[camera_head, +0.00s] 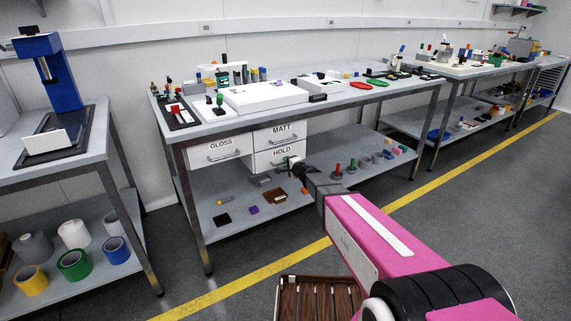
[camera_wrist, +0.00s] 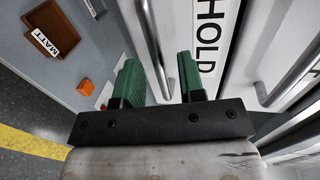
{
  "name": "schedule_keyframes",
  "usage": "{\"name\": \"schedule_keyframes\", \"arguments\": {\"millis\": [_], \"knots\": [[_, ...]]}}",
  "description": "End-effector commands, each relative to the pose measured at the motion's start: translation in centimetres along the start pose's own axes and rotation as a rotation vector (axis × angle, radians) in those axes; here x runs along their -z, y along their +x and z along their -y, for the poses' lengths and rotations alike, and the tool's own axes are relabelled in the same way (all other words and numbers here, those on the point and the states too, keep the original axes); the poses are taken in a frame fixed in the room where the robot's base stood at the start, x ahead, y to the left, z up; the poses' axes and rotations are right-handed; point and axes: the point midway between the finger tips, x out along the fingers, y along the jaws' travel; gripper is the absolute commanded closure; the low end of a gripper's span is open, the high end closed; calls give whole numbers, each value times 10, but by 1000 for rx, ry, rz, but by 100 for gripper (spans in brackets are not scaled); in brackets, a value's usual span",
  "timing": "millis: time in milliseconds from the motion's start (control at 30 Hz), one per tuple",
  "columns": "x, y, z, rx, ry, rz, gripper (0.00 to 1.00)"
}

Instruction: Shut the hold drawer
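The hold drawer (camera_head: 265,163) is the white lower right drawer under the bench, labelled HOLD. How far it stands out is hard to tell. Its front (camera_wrist: 213,15) fills the upper middle of the wrist view, with a silver bar handle (camera_wrist: 150,38). My gripper (camera_wrist: 158,80) has two green fingers set apart, one on each side of the handle. Whether they touch the bar is unclear. In the head view my gripper (camera_head: 291,163) is at the drawer front and hides part of its handle.
The MATT drawer (camera_head: 290,132) is directly above and the GLOSS drawer (camera_head: 205,158) is to the left. The lower shelf holds a brown tray (camera_head: 275,196) and several small items. An orange block (camera_wrist: 86,87) lies below my gripper. A slatted wooden crate (camera_head: 318,290) is near my base.

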Motion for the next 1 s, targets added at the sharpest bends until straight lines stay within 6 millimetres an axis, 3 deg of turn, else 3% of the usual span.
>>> {"name": "schedule_keyframes", "arguments": {"millis": [200,400,867,1000], "knots": [[-1,-46,0,-1,0,-2,64],[-1,-76,0,0,0,-1,64],[0,-83,0,-2,-7,3,64],[-6,-94,0,-20,-59,43,64]]}}
